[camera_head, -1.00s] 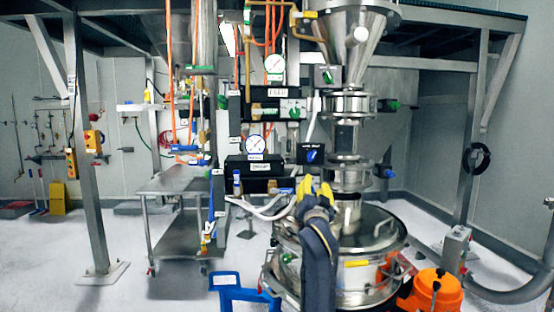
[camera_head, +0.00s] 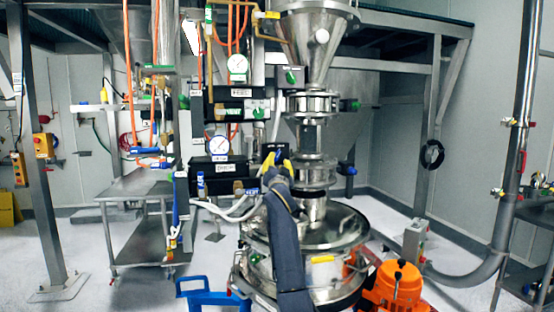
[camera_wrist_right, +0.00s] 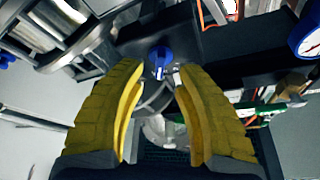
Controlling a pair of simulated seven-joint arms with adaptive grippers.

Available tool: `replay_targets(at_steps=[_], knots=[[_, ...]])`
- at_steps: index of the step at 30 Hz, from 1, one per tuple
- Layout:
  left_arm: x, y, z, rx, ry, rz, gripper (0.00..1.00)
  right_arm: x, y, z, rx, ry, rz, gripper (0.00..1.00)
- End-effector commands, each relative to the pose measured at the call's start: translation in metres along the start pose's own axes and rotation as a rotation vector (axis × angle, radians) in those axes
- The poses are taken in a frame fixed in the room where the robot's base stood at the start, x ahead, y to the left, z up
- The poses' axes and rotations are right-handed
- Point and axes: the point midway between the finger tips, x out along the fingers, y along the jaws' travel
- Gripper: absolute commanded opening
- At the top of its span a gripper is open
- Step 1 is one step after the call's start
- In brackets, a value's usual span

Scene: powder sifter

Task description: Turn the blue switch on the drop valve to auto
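The blue switch (camera_wrist_right: 160,57) is on a dark panel in the right wrist view, seen just beyond and between my right gripper's fingertips. Its white mark faces down in that picture. In the head view its black box (camera_head: 267,149) stands above the round steel vessel, and my gripper hides the switch. My right gripper (camera_wrist_right: 160,80) has two yellow fingers, spread apart with nothing between them. In the head view the right gripper (camera_head: 278,164) points up in front of the black box. I cannot tell whether it touches the switch. My left gripper is not in view.
Gauges (camera_head: 218,145) and black valve boxes (camera_head: 213,178) with white hoses stand left of the gripper. The steel vessel lid (camera_head: 338,226) lies below, and an orange unit (camera_head: 396,284) is at lower right. A steel cart (camera_head: 130,187) is to the left.

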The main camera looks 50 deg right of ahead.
Motion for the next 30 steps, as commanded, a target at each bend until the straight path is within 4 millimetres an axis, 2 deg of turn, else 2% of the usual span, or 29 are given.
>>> replay_targets(at_steps=[3,9,25,30], knots=[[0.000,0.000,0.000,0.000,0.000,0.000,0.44,0.015,0.000,0.000,-0.001,0.000,0.000,0.33],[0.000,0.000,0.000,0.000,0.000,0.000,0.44,0.030,0.000,0.000,0.000,0.000,0.000,0.33],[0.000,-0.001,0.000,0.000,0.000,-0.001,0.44,0.037,0.000,0.000,0.000,0.000,-0.001,0.33],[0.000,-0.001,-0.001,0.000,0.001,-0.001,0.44,0.036,0.000,0.000,0.000,0.000,-0.001,0.14]])
